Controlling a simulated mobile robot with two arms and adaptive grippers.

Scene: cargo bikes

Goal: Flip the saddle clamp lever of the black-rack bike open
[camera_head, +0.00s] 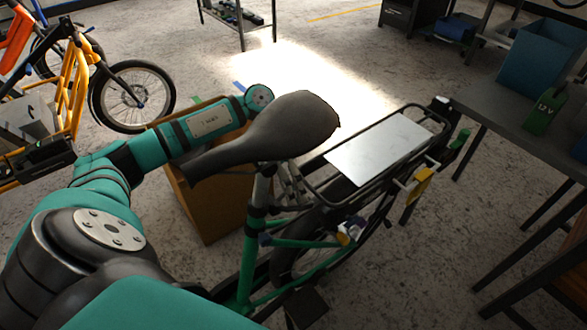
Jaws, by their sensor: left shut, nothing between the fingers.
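The black-rack bike stands in the middle with a teal frame (247,262), a dark saddle (285,128) and a black rear rack (425,152). A black collar (257,211) sits around the seat tube below the saddle. A small bluish part shows lower on the tube (265,239); I cannot tell whether it is the clamp lever or how the lever stands. My left arm reaches behind the saddle, which hides part of it. My left gripper (290,190) shows partly below the saddle, just right of the seat post, shut and empty. My right gripper is out of view.
A light plate (380,148) lies on the rack. A brown box (208,205) stands behind the bike. A yellow cargo bike (76,85) is at the upper left. A workbench (490,105) with a blue bin (540,65) and a green 12V unit (545,112) stands at the right.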

